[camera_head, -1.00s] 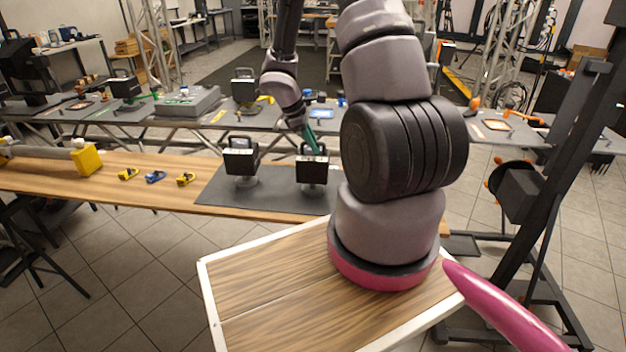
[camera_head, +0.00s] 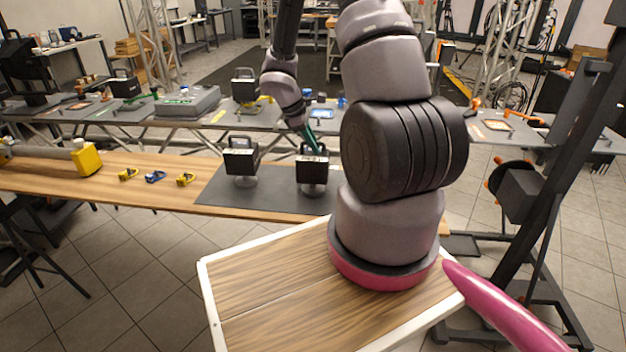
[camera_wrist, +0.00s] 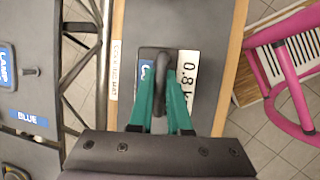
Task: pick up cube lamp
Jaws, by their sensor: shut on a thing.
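The cube lamp (camera_head: 312,164) is a small black box with a top handle and a pale label strip, standing upright on a clear round foot on the dark mat. My gripper (camera_head: 314,146) reaches down to its top. In the wrist view, my gripper's green fingers (camera_wrist: 161,97) are shut on the lamp's dark handle (camera_wrist: 162,73). The lamp's top (camera_wrist: 186,75) shows a white label reading "0.8 k" and a blue label. A similar black lamp (camera_head: 241,158) stands just left of it on the mat. I see no clear gap under the held lamp's foot.
The dark mat (camera_head: 214,190) lies on a long wooden bench (camera_head: 110,183). Small yellow and blue items (camera_head: 155,177) and a yellow block (camera_head: 87,158) stand to the left. A grey table (camera_head: 130,113) with tools and other lamps runs behind.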

